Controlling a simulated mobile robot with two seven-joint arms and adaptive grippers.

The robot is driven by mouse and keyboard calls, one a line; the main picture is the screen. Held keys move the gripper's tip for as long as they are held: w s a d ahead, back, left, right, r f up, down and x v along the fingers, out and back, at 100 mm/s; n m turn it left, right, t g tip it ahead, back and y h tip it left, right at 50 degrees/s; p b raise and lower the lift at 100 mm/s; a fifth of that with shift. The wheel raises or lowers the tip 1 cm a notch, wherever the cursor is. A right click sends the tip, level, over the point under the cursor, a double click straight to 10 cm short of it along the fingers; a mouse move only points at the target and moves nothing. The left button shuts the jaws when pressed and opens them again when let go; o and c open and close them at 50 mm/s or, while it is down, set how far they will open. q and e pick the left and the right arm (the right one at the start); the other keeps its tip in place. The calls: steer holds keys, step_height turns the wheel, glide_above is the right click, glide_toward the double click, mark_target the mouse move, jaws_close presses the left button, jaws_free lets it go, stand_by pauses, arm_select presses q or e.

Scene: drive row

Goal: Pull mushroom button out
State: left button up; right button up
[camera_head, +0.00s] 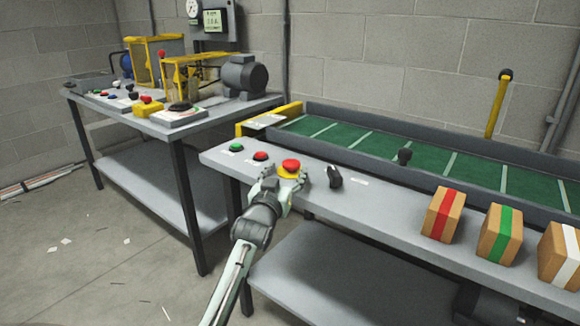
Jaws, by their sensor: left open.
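A red mushroom button (291,165) on a yellow base stands on the grey bench in front of the conveyor. My left gripper (284,181) comes up from below and is at the near side of this button. Its fingers are open, spread on either side of the yellow base, with the red cap showing above them. Whether the fingers touch the button cannot be told. Part of the yellow base is hidden behind the gripper. My right gripper is not in view.
A black switch (335,177) is close on the right. Striped boxes (443,214) stand further right. The green conveyor (400,153) runs behind. Another bench (150,181) stands left.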

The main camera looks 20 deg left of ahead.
mark_target(289, 167)
arm_select(q)
steer(key=shift+w, duration=1.45)
steer(key=c, duration=1.4)
jaws_close()
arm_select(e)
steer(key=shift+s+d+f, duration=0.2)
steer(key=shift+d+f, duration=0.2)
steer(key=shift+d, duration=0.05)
